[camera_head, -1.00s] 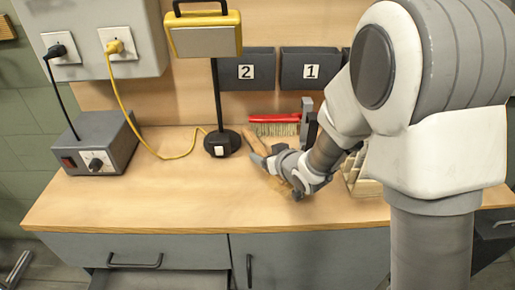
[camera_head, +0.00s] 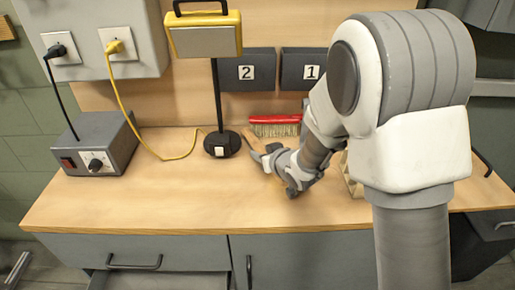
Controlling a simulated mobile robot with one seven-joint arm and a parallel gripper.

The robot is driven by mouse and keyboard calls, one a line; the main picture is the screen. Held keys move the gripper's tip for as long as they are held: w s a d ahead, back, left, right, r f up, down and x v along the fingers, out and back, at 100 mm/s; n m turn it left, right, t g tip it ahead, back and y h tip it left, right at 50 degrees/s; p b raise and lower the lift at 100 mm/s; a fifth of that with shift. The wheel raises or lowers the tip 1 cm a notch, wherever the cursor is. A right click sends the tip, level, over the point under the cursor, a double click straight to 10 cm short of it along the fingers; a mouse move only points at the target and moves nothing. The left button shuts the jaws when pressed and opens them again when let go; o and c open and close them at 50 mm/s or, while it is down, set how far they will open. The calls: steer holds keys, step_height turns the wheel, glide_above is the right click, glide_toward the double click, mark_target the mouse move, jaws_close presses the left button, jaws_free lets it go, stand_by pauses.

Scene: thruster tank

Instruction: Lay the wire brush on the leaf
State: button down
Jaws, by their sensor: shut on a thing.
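My gripper (camera_head: 263,154) is above the middle of the wooden bench top, in front of the red-backed brush and right of the lamp base. It is shut on a slim thing that I take to be the wire brush. The brush is almost wholly hidden behind the fingers and wrist now, so its tilt and its height above the bench cannot be told. I cannot pick out the leaf with certainty in this view.
A red-backed brush (camera_head: 275,120) lies at the back of the bench top (camera_head: 150,205). Bins (camera_head: 247,70) marked 2 and 1 hang behind. The front left bench is clear.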

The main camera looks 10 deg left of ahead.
steer(key=shift+r, duration=0.1)
